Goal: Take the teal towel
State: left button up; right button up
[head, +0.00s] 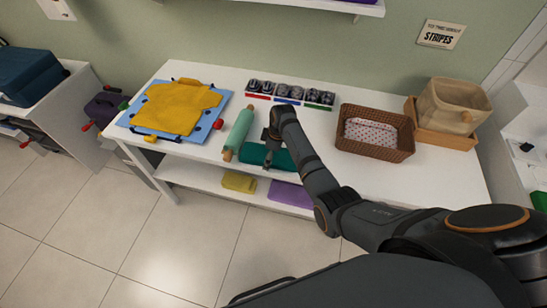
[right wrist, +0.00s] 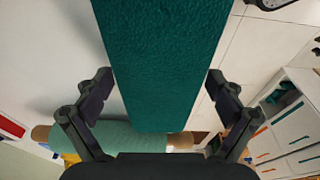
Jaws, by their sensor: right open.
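The teal towel (head: 284,159) lies folded near the front edge of the white table, partly covered by my right arm. My right gripper (head: 270,145) is over the towel's left part. In the right wrist view, the teal towel (right wrist: 160,60) runs down the middle between the two spread fingers of my right gripper (right wrist: 160,82). The gripper is open, with small gaps visible on both sides of the towel. I cannot tell how far the fingertips are above it. My left gripper is not in view.
A mint roll with wooden ends (head: 240,130) lies just left of the towel. A blue board (head: 213,126) with a yellow shirt (head: 178,108) is farther left. Small compartments (head: 290,94) stand behind; a brown basket (head: 374,150) stands right. Yellow (head: 238,182) and purple (head: 290,194) cloths lie below.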

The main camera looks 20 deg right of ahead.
jog(key=shift+f, duration=0.35)
jog(key=c, duration=0.8)
jog(key=o, duration=0.3)
jog(key=shift+c, duration=1.4)
notch_tip(320, 180, up, 7)
jog(key=p, duration=0.7)
jog(key=shift+r+p, duration=0.15)
jog(key=shift+p, duration=0.2)
